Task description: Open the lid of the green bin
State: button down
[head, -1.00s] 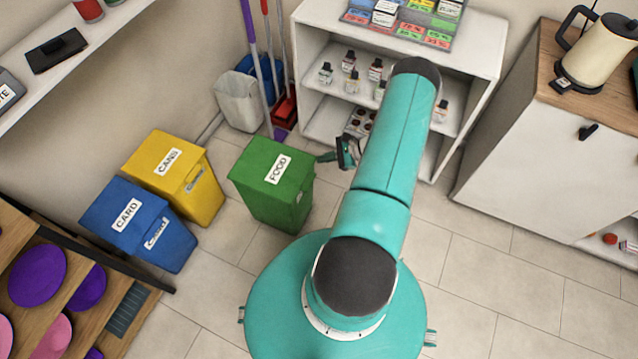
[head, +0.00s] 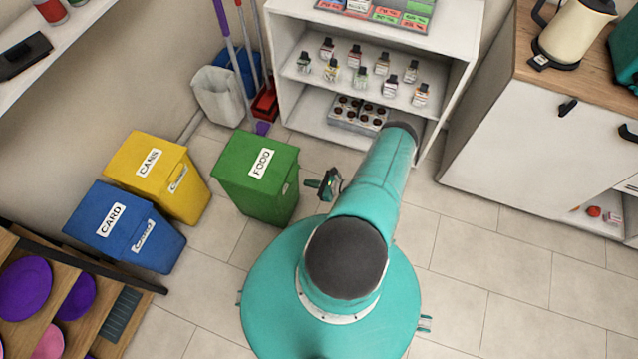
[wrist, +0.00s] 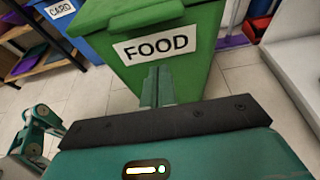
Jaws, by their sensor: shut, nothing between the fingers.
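The green bin (head: 255,197), marked FOOD, stands on the floor with its lid (head: 236,150) closed. In the wrist view the bin (wrist: 190,88) fills the upper middle, with the lid's front lip (wrist: 146,17) above the FOOD label. My gripper (head: 308,184) is just right of the bin, at about the height of its upper side. In the wrist view my gripper's fingertips (wrist: 158,72) are together and empty, pointing at the bin's front below the label. I cannot tell whether they touch it.
A yellow CANS bin (head: 160,175) and a blue CARD bin (head: 125,228) stand left of the green bin. Behind are a pale waste basket (head: 218,97), mops and a white shelf unit (head: 300,110) with small bottles. Open tiled floor lies to the right.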

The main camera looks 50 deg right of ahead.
jog(key=w+r, duration=0.1)
jog(key=w+a+r, duration=0.1)
jog(key=w, duration=0.1)
jog(key=shift+w+a+r, duration=0.15)
jog(key=shift+w+r, duration=0.15)
jog(key=shift+r, duration=0.05)
jog(key=shift+r, duration=0.15)
dwell(0.4)
